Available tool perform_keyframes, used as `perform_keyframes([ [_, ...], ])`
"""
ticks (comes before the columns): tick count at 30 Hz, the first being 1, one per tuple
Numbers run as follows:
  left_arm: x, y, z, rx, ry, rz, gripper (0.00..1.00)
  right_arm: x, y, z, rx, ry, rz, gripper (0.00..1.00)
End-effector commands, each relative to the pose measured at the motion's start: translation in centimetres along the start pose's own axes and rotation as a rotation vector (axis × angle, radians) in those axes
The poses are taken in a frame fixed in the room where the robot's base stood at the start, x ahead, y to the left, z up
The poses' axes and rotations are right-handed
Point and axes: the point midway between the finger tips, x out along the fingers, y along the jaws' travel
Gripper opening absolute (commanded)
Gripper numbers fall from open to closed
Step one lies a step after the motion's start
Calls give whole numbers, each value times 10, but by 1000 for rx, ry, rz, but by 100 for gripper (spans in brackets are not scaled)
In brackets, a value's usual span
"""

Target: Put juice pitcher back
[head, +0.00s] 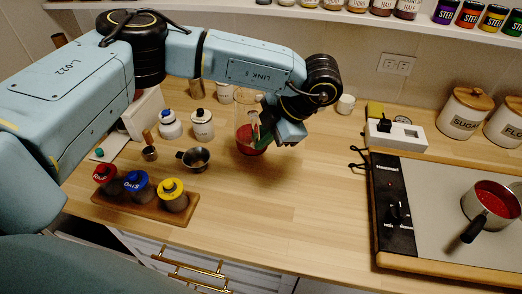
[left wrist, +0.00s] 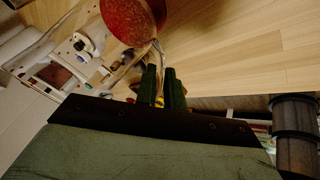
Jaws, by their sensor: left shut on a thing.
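The juice pitcher is a clear vessel with red juice (head: 250,140) in its lower part, upright at the back middle of the wooden counter in the head view. My left gripper (head: 264,132) reaches it from the right side and is shut on it, at the handle side. The arm and gripper hide part of the pitcher. In the left wrist view, the pitcher's round red juice (left wrist: 135,20) shows at the top, just beyond the dark green fingers of my left gripper (left wrist: 164,72). I cannot tell whether the pitcher's base touches the counter. My right gripper is not in view.
A small metal pan (head: 195,159), white jars (head: 202,125) and a wooden rack (head: 150,207) with red, blue and yellow lidded jars stand left. A cooktop (head: 450,190) with a red-filled pot (head: 489,205) is right. The counter's middle front is clear.

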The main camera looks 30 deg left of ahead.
Motion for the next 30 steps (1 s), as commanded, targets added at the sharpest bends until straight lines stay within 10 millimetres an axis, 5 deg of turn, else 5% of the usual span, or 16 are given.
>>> perform_keyframes([
  [12,34,-14,18,-1,0,4,0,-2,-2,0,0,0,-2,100],
  [22,38,-15,20,-1,-2,4,0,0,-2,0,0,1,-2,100],
  [23,39,-16,19,1,-1,2,14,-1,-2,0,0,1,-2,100],
  [27,38,-15,19,1,-1,2,32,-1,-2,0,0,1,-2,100],
  [30,38,-15,19,1,-1,2,32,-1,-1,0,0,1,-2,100],
])
